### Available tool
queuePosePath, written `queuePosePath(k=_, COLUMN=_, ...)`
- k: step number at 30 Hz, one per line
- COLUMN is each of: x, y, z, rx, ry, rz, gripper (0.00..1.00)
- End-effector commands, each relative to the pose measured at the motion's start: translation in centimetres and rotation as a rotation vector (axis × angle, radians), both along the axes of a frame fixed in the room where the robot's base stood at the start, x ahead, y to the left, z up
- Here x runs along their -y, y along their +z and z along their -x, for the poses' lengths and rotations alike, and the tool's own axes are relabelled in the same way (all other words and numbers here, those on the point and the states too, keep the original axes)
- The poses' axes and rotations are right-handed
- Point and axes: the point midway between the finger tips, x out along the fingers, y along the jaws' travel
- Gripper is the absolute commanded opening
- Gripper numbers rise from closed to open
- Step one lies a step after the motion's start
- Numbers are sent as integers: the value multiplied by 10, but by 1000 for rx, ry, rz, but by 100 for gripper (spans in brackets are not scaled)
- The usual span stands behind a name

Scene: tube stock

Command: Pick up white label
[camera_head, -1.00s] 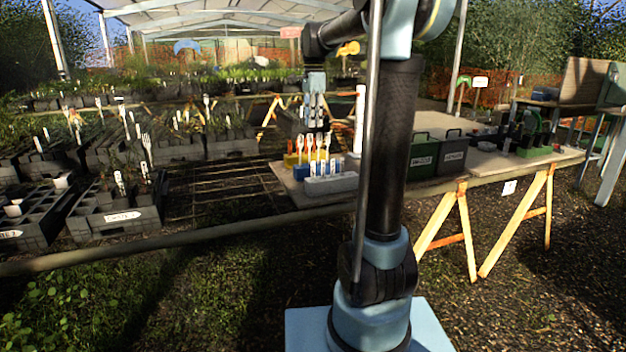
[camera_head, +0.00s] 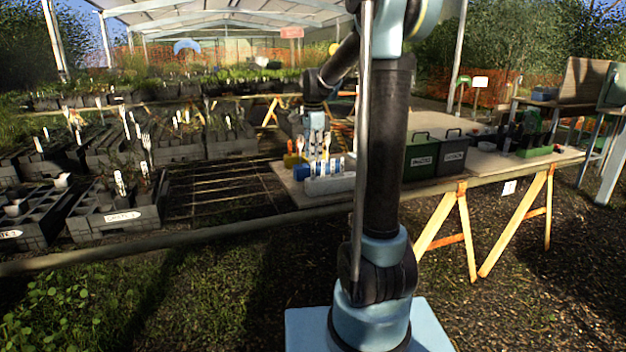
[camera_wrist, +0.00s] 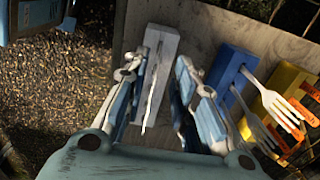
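My gripper (camera_wrist: 161,62) points down at the bench with its two fingers apart. In the wrist view a pale grey holder block (camera_wrist: 153,45) lies below and between the fingers. A thin white label (camera_wrist: 150,98) stands from this block and shows almost edge-on between the fingers, nearer the left one. I see no finger closed on it.
A blue holder (camera_wrist: 230,68) with a white fork-shaped marker stands to the right in the wrist view.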

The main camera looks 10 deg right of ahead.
Motion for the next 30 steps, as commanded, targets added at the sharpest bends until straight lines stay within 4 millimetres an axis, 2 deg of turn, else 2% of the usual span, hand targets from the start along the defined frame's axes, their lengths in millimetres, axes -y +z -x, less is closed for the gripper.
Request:
queuePosePath(k=9, x=-1, y=-39, z=0, rx=0, ry=0, rz=0, gripper=25)
queuePosePath(k=19, x=-1, y=-45, z=0, rx=0, ry=0, rz=0, gripper=25)
queuePosePath(k=26, x=-1, y=-45, z=0, rx=0, ry=0, rz=0, gripper=1)
queuePosePath(k=30, x=-1, y=-45, z=0, rx=0, ry=0, rz=0, gripper=0)
